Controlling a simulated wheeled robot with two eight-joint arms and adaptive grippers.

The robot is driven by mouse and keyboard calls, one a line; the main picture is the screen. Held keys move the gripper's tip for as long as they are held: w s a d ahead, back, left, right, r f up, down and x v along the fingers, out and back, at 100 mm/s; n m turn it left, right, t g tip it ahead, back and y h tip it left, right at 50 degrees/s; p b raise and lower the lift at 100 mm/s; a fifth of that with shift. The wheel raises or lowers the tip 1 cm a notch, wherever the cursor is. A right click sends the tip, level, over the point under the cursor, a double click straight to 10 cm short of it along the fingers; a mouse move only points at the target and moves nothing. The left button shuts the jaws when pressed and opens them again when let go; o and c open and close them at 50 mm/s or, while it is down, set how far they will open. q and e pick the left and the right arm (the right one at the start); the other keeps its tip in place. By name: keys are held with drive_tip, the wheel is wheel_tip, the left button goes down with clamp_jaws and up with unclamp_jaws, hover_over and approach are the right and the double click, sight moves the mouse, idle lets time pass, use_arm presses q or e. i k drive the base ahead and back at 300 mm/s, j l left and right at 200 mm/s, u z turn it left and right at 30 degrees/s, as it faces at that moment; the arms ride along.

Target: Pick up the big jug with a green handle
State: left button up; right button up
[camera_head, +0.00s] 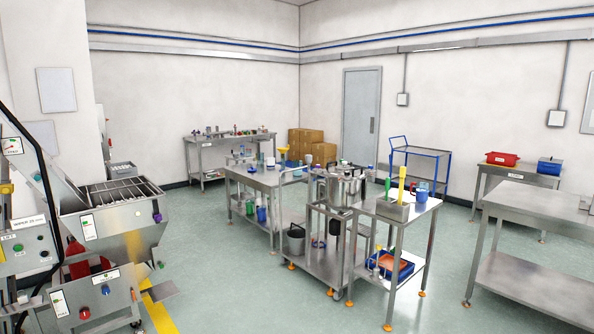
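I cannot clearly make out a big jug with a green handle. A blue jug-like vessel (421,192) stands on the right-hand steel table, its handle colour too small to tell. Beside it, a grey metal container (393,209) has an upright green piece (388,186) and a tall yellow piece (402,184) at it. On the lower shelf of the left-hand table stand a blue vessel (262,214) and a green one (250,207); their handles are unclear. Neither of my grippers is in view.
A large steel pot (343,187) stands between the tables. A hopper machine (118,225) fills the left side. An empty steel table (540,215) stands at the right. A blue cart (421,153) and boxes (306,143) stand behind. The front floor (270,300) is clear.

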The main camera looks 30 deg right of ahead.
sight(296, 163)
drive_tip(key=i+z, duration=0.2)
drive_tip(key=i, duration=0.65)
drive_tip(key=i+l+z, duration=0.25)
drive_tip(key=i, duration=0.7)
drive_tip(key=i+z, duration=0.25)
drive_tip(key=i, duration=0.75)
drive_tip(key=i+j+z, duration=0.25)
drive_tip(key=i, duration=0.7)
drive_tip(key=i+j+u, duration=0.2)
drive_tip(key=i, duration=0.3)
drive_tip(key=i+u, duration=0.2)
drive_tip(key=i, duration=0.25)
drive_tip(key=i+l+u, duration=0.25)
drive_tip(key=i, duration=0.25)
drive_tip(key=i+u, duration=0.2)
drive_tip(key=i, duration=0.3)
drive_tip(key=i+l+u, duration=0.2)
drive_tip(key=i, duration=0.25)
drive_tip(key=i+j+z, duration=0.1)
drive_tip(key=i+z, duration=0.2)
drive_tip(key=i, duration=0.15)
drive_tip(key=i+j+z, duration=0.25)
drive_tip(key=i, duration=0.25)
drive_tip(key=i+j+z, duration=0.3)
drive_tip(key=i, duration=0.15)
drive_tip(key=l, duration=0.1)
